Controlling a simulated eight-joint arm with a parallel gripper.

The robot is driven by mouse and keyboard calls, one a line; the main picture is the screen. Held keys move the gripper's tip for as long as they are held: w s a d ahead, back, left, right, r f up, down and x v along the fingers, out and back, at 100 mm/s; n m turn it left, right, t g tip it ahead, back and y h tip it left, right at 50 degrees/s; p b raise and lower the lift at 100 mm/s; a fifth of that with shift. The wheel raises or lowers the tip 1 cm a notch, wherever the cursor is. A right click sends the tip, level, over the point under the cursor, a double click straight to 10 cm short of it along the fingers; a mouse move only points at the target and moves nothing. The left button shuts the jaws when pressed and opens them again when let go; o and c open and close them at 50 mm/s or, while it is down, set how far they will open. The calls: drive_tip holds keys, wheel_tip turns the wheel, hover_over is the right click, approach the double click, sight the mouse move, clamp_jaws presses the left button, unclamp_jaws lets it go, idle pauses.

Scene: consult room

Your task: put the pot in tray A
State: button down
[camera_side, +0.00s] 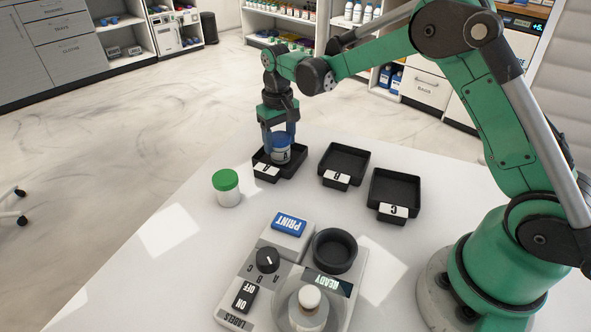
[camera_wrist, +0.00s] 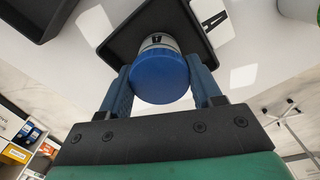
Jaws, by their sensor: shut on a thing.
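My gripper (camera_side: 281,140) is shut on a pot with a blue lid (camera_side: 281,155) and a white labelled body. The pot is upright, inside the outline of black tray A (camera_side: 296,168) in the side view. I cannot tell whether its base touches the tray floor. In the wrist view, the blue lid (camera_wrist: 160,78) sits between my two fingers (camera_wrist: 160,85), with the tray (camera_wrist: 110,45) behind it.
Tray B (camera_side: 344,160) and tray C (camera_side: 395,190) stand to the right. A green-lidded pot (camera_side: 227,188) stands left of tray A. The white table's left part is clear.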

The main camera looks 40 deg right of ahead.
sight(280, 137)
drive_tip(key=shift+f, duration=0.15)
drive_tip(key=shift+c, duration=0.8)
unclamp_jaws()
wheel_tip(280, 137, up, 12)
drive_tip(key=s+a+f+n+t, duration=0.1)
drive_tip(key=s+t, duration=0.6)
drive_tip(key=s, duration=0.9)
drive_tip(key=shift+a+f, duration=0.2)
drive_tip(key=shift+a, duration=0.45)
